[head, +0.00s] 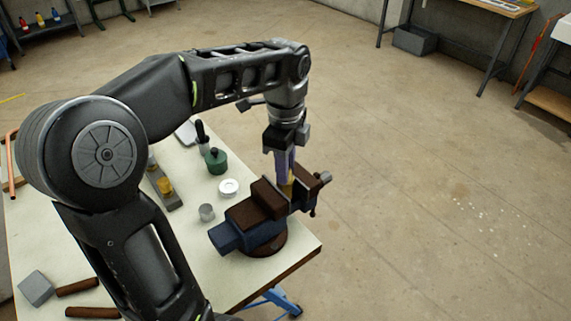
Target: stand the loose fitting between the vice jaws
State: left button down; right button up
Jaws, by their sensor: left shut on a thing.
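The bench vice (237,233) is blue with dark brown jaws and stands at the near right corner of the pale workbench. My left gripper (287,178) points down over the vice, at the gap between its jaws. My right gripper is out of view.
On the bench (225,285) are a grey cylinder (207,212), a white ring (228,187), a green pot (216,161) and a grey holder with yellow pieces (166,190). A grey block (36,288) lies near left. Open floor lies right of the bench.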

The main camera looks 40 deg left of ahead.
pick_arm(q)
jog(key=shift+f, duration=0.1)
jog(key=c, duration=1.1)
grip_release()
jog(key=shift+c, duration=0.2)
jog(key=shift+r, duration=0.35)
notch_tip(320, 180, up, 7)
jog(key=p, duration=0.4)
jog(key=shift+r, duration=0.1)
jog(key=shift+d, duration=0.1)
